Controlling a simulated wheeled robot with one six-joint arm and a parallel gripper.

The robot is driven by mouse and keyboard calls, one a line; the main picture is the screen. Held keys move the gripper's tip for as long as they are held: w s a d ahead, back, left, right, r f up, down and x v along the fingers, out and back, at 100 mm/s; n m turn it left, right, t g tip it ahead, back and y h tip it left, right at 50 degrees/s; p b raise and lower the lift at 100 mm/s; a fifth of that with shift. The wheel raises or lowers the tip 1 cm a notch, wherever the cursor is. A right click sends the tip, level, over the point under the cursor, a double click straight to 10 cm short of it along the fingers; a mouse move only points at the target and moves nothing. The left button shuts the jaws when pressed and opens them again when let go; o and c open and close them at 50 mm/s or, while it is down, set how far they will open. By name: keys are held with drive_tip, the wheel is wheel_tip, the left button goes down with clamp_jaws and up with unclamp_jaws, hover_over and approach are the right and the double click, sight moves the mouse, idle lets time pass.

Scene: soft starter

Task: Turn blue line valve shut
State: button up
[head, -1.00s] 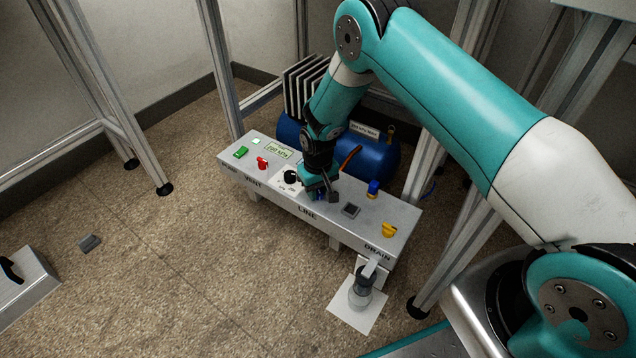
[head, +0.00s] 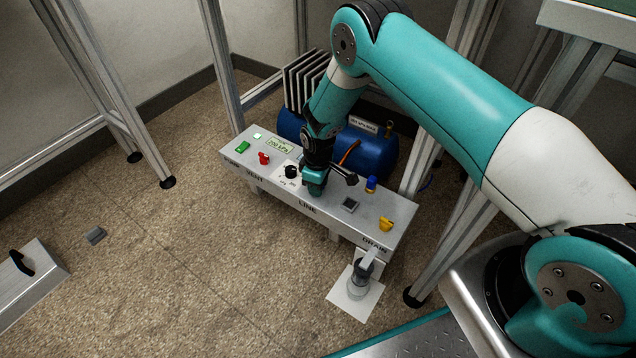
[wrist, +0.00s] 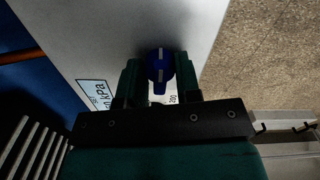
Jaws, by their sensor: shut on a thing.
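The blue line valve knob (wrist: 158,66) shows in the wrist view, with a white stripe running up and down the picture, roughly along the panel's length. My gripper (wrist: 158,76) has one finger on each side of the knob and is shut on it. In the head view my gripper (head: 314,188) is low over the panel above the LINE lettering and hides the knob. The grey panel (head: 400,215) carries the LINE and DRAIN labels.
A black knob (head: 291,172), red valve (head: 264,158), green button (head: 243,147) and 200 kPa display (head: 279,146) are left of my gripper. A blue-topped fitting (head: 371,184) and yellow valve (head: 385,223) are right. A blue tank (head: 370,150) stands behind.

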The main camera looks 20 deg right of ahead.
idle(0.5)
drive_tip(key=o, duration=0.9)
drive_tip(key=shift+o, duration=0.2)
drive_tip(key=shift+r, duration=0.1)
wheel_tip(320, 180, up, 17)
drive_tip(key=p, duration=0.6)
drive_tip(key=shift+r, duration=0.15)
